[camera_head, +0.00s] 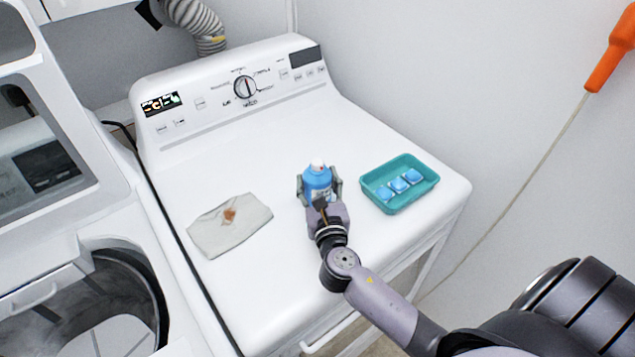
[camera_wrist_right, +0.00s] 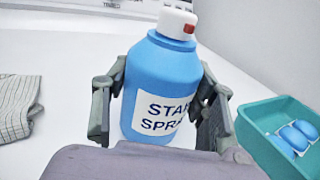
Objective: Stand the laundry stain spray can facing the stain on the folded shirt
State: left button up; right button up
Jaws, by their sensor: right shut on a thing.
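The blue stain spray can (camera_head: 318,180) has a white cap and stands upright on top of the white machine. In the right wrist view the can (camera_wrist_right: 160,85) shows a red nozzle on its cap and a white label turned toward my wrist and to the right. My right gripper (camera_head: 320,187) is shut on the can, one finger on each side. The folded shirt (camera_head: 212,236), pale grey, lies flat to the left of the can, with a reddish-brown stain (camera_head: 229,214) on it. The shirt's edge also shows in the right wrist view (camera_wrist_right: 18,110). My left gripper is not in view.
A teal tray (camera_head: 432,181) with several blue pods sits close to the right of the can. The control panel with its dial (camera_head: 245,87) rises at the back. Free white surface lies between shirt and can and behind them.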

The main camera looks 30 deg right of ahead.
jog(key=shift+r, duration=0.1)
jog(key=o, duration=1.6)
jog(key=shift+f, duration=0.2)
jog(key=shift+c, duration=0.2)
